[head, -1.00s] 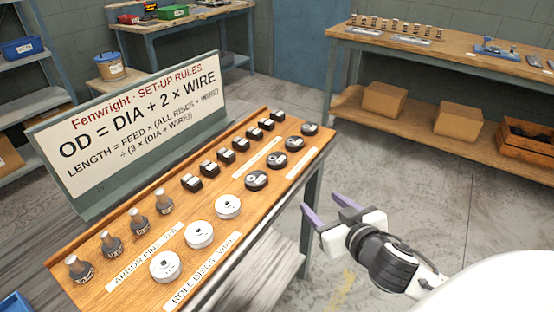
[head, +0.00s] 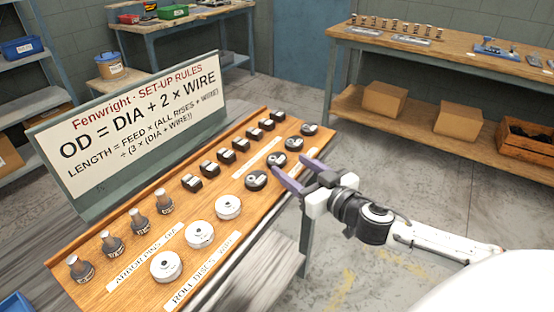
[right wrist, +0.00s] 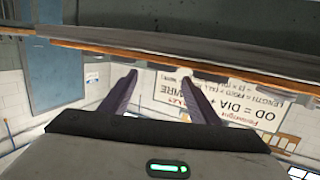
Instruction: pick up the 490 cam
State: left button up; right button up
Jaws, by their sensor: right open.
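Several dark round cams stand in a row at the right end of the wooden sloped rack (head: 130,262): one nearest the white discs (head: 256,180), one beyond it (head: 278,160), another (head: 294,144) and the farthest (head: 310,129). Their numbers are too small to read, so I cannot tell which is the 490 cam. My right gripper (head: 293,168) is open and empty at the rack's right edge, its purple fingers pointing toward the nearer cams. The fingers also show apart in the right wrist view (right wrist: 160,90). My left gripper is out of view.
White roll discs (head: 200,235), arbor pins (head: 138,221) and a row of small dark blocks (head: 227,157) share the rack. A rules sign (head: 135,125) stands behind them. Floor to the right is clear up to a far bench (head: 460,52).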

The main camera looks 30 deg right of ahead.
aim_at(283, 162)
jog(key=shift+w+a+f, duration=0.1)
jog(key=shift+w+f, duration=0.1)
jog(key=shift+w, duration=0.55)
jog(key=shift+w+f, duration=0.2)
jog(key=shift+w, duration=0.6)
jog(key=shift+w+a+f, duration=0.1)
jog(key=shift+w+f, duration=0.1)
jog(key=shift+w, duration=0.55)
